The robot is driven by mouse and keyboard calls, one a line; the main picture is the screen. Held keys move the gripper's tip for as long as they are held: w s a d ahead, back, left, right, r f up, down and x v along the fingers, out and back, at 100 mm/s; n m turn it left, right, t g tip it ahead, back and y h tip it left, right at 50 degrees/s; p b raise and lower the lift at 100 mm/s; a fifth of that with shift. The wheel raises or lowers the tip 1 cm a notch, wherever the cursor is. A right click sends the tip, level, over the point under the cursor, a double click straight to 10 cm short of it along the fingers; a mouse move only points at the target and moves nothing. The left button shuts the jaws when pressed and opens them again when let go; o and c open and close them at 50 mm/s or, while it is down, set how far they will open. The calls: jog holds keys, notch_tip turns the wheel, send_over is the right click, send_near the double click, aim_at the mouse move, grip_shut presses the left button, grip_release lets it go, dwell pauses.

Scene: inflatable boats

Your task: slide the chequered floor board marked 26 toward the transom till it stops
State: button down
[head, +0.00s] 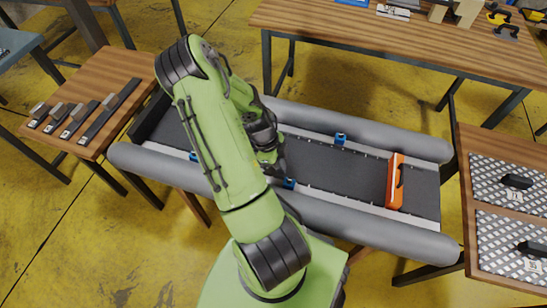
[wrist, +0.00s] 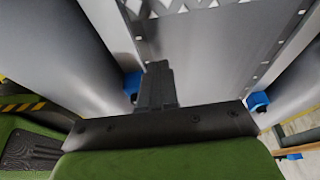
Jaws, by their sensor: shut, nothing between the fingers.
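In the wrist view a chequered metal board (wrist: 240,6) shows only at the top edge, beyond my fingers; its marking is not visible. My gripper (wrist: 158,72) is shut and empty, low over the grey floor of the boat. I cannot tell whether its tips touch the board. In the head view my arm covers the middle of the boat, hiding the board and the fingertips; the gripper body (head: 268,150) shows beside the arm. The dark end panel (head: 150,115), perhaps the transom, stands at the boat's left end.
Grey tubes (head: 370,225) flank the dark floor (head: 340,170), with blue clips (head: 341,138) along the sides. An orange piece (head: 396,182) lies across the right part. Two chequered boards with black handles (head: 505,170) lie on the right table. Tables stand left and behind.

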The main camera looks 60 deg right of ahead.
aim_at(273, 172)
jog(key=shift+x, duration=1.2)
jog(key=w, duration=0.3)
jog(key=shift+w+a+r, duration=0.15)
jog(key=shift+a+r, duration=0.05)
jog(key=shift+r, duration=0.1)
jog(key=shift+w+a, duration=0.1)
jog(key=shift+w, duration=0.35)
